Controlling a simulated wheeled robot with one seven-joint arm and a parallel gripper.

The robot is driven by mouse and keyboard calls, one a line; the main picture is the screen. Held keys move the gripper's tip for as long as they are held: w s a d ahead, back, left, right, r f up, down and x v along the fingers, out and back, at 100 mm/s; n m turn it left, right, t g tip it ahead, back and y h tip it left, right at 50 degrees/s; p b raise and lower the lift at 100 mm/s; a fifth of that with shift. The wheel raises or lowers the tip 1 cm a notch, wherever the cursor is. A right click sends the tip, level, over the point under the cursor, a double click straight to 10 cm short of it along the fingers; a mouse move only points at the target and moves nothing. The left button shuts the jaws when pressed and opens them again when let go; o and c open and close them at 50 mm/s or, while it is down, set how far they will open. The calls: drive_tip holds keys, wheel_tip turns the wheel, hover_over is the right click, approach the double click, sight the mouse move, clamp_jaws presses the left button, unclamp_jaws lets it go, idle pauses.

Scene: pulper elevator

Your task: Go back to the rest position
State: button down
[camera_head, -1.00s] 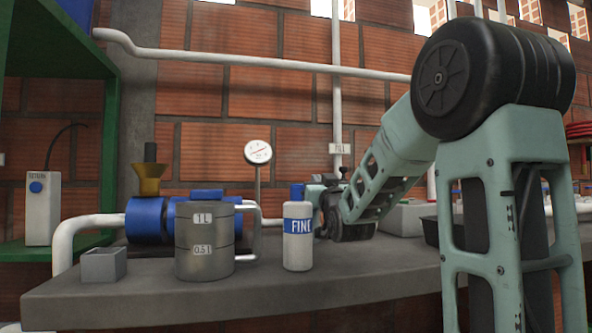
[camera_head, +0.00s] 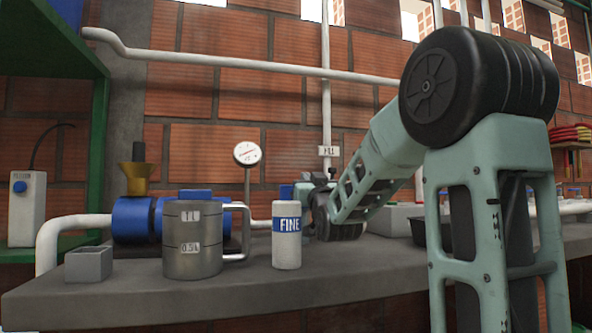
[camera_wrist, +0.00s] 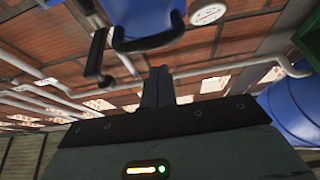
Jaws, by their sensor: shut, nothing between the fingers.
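My arm (camera_head: 378,170) reaches from the right towards the back of the bench in the head view. Its wrist end is behind and to the right of the white FINE bottle (camera_head: 287,240). The gripper's fingers cannot be made out there. In the wrist view my gripper (camera_wrist: 158,88) shows its two fingers together, shut with nothing between them. A blue rounded part (camera_wrist: 145,20) is beyond the fingertips, and a gap shows between them. The bottle stands upright on the grey bench (camera_head: 220,296).
A grey measuring jug (camera_head: 193,250) and a small open grey box (camera_head: 88,264) stand left of the bottle. Behind are a blue pump with a brass funnel (camera_head: 138,178), a gauge (camera_head: 247,153) and white pipes. A switch box (camera_head: 27,208) is far left.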

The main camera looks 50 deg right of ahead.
wheel_tip(320, 180, up, 9)
drive_tip(key=p, duration=0.3)
drive_tip(key=shift+f, duration=0.15)
